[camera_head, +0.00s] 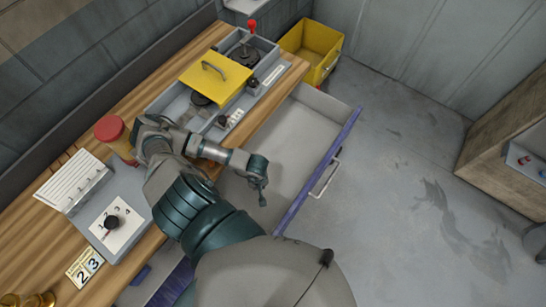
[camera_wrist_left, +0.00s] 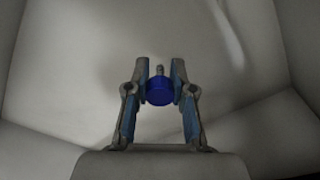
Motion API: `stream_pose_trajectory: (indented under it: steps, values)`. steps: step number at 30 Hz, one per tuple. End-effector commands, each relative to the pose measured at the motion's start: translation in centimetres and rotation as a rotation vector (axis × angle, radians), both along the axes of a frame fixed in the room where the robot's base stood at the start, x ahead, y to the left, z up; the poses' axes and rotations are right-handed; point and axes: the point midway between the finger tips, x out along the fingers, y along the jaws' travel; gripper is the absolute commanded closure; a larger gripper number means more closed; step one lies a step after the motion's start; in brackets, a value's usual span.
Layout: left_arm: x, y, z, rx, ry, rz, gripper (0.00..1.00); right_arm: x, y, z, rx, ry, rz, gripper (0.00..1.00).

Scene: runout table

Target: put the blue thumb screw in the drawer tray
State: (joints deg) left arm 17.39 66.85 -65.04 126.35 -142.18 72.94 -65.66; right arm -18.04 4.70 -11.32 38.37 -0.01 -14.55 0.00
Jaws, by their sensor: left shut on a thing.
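The blue thumb screw (camera_wrist_left: 160,93) shows in the left wrist view, with its round blue head between the fingers and its grey threaded end pointing away. My left gripper (camera_wrist_left: 160,80) is shut on it. In the head view my left gripper (camera_head: 262,190) hangs over the open drawer tray (camera_head: 300,135), and the screw cannot be made out there. The pale inside of the drawer tray (camera_wrist_left: 225,50) fills the wrist view behind the fingers. Its floor looks bare where it shows. My right gripper is not in view.
The drawer has a blue front edge with a handle (camera_head: 325,180). The wooden bench (camera_head: 150,245) carries a grey box with a yellow lid (camera_head: 217,75), a red-topped jar (camera_head: 109,128) and a dial panel (camera_head: 112,222). A yellow bin (camera_head: 312,48) stands beyond the drawer.

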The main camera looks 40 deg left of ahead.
Motion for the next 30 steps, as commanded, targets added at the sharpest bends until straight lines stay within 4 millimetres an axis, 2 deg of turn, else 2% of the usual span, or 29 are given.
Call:
stream_pose_trajectory:
  steps: [1, 5, 9, 13, 20, 25, 30]
  values:
    - [1.4, 0.7, 0.1, 0.001, -0.007, 0.007, 1.00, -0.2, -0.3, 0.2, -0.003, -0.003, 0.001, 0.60]
    - [5.0, 2.3, -0.3, -0.001, -0.006, 0.006, 1.00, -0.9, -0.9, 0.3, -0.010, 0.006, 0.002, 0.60]
    - [8.7, 3.8, -0.6, -0.002, -0.006, 0.006, 1.00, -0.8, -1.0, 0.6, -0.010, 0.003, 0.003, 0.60]
    - [11.1, 4.8, -1.0, -0.003, -0.003, 0.004, 1.00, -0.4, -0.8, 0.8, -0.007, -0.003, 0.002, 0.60]
    - [13.3, 5.5, -1.1, -0.001, -0.003, 0.001, 1.00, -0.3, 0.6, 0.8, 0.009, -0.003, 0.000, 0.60]
    - [13.2, 5.5, -3.9, -0.002, 0.001, 0.001, 1.00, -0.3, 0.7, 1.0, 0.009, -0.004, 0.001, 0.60]
    - [13.2, 5.7, -4.8, -0.003, -0.002, -0.001, 1.00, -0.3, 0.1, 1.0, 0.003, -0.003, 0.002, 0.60]
